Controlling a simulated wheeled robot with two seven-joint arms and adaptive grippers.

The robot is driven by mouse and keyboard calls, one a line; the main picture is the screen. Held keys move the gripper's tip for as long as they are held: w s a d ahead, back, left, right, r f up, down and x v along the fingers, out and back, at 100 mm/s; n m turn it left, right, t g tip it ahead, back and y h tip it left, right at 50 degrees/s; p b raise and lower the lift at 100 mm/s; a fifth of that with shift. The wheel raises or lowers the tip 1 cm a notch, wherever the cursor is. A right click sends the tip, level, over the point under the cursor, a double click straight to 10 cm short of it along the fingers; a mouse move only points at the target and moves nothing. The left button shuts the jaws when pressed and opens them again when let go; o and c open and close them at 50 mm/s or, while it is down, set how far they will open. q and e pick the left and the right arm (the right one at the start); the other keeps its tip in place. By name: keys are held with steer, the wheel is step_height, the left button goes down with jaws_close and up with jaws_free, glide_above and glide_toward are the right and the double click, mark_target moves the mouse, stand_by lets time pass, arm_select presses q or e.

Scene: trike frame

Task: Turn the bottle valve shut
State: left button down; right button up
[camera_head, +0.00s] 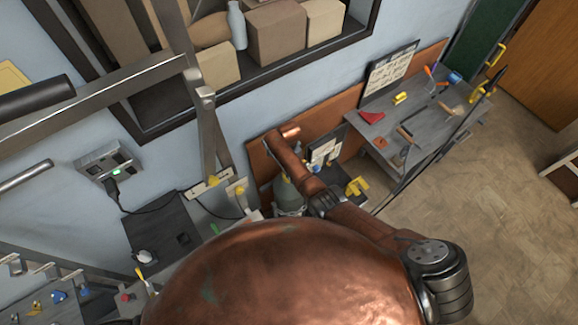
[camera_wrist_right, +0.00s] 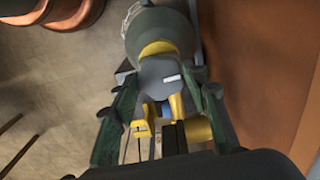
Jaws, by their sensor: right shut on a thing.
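The gas bottle (camera_wrist_right: 165,28) shows at the top of the right wrist view as a dark grey-green cylinder with a yellow collar at its neck. Its grey valve part (camera_wrist_right: 158,76) sits below the collar, between the two green fingers of my right gripper (camera_wrist_right: 162,90). The gripper is shut on this valve part, one finger on each side. In the head view the bottle (camera_head: 289,195) stands low beside the wall, partly covered by my copper-coloured arm, and the valve and right gripper cannot be made out. My left gripper is not in view.
Several yellow parts (camera_wrist_right: 178,106) lie just below the valve in the wrist view. An orange-brown panel (camera_wrist_right: 262,60) runs close on the right. In the head view a grey workbench (camera_head: 425,125) with tools stands at the right. The tiled floor (camera_head: 490,190) there is clear.

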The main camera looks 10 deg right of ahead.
steer(key=shift+w+d+r+m, duration=0.15)
steer(key=shift+w+m, duration=0.05)
steer(key=shift+m, duration=0.1)
steer(key=o, duration=0.9)
steer(key=shift+c, duration=0.2)
steer(key=o, duration=0.3)
steer(key=shift+s, duration=0.1)
step_height(320, 180, up, 12)
